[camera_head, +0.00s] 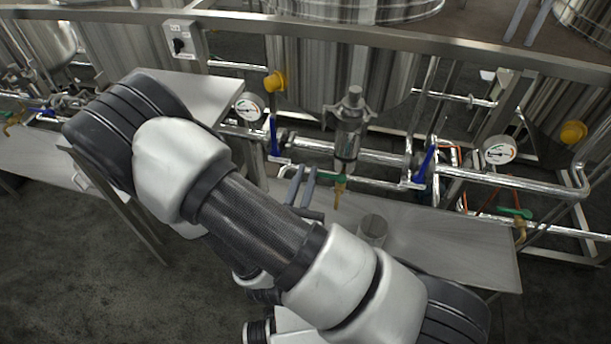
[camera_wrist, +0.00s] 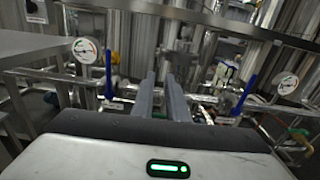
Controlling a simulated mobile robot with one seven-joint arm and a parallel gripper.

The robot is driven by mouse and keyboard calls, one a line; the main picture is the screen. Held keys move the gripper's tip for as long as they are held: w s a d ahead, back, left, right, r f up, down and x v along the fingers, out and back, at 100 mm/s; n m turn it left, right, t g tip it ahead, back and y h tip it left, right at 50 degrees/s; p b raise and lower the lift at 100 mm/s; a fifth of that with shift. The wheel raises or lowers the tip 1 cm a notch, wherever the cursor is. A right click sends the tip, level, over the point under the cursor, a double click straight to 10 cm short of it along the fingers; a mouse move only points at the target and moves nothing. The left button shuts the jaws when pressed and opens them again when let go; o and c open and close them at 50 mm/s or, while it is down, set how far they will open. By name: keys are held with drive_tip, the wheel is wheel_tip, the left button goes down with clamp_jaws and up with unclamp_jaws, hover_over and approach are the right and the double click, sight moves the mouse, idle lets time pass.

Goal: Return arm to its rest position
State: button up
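My arm is bent across the left and front of the head view and hides part of the table and floor.
A clear cup (camera_head: 372,230) stands on the metal table (camera_head: 450,245), right of my gripper. Behind are pipes with blue-handled valves (camera_head: 273,135), a sampling valve (camera_head: 348,125), gauges (camera_head: 499,151) and steel tanks (camera_head: 310,75). Open floor (camera_head: 70,275) lies at the lower left.

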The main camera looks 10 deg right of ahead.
drive_tip(key=s+d+r+m+g+h, duration=0.4)
drive_tip(key=d+r+m+g+h, duration=0.45)
drive_tip(key=d+m, duration=0.35)
drive_tip(key=s+d+r+m+g+y, duration=0.2)
drive_tip(key=s+m+g+y, duration=0.2)
drive_tip(key=s+m, duration=0.2)
drive_tip(key=s+d+r+m+g+y, duration=0.1)
drive_tip(key=s+r+m+g+y, duration=0.15)
drive_tip(key=s+m+g, duration=0.35)
drive_tip(key=w+a+r+m+t+y, duration=0.2)
drive_tip(key=a+r+m+t+y, duration=0.5)
drive_tip(key=a+r+y, duration=0.15)
wheel_tip(320, 180, up, 20)
drive_tip(key=p, duration=1.8)
drive_tip(key=shift+r+m+p, duration=0.2)
drive_tip(key=shift+m+p, duration=0.1)
drive_tip(key=shift+p, duration=0.05)
drive_tip(key=shift+s+d+t, duration=0.1)
drive_tip(key=shift+t, duration=0.15)
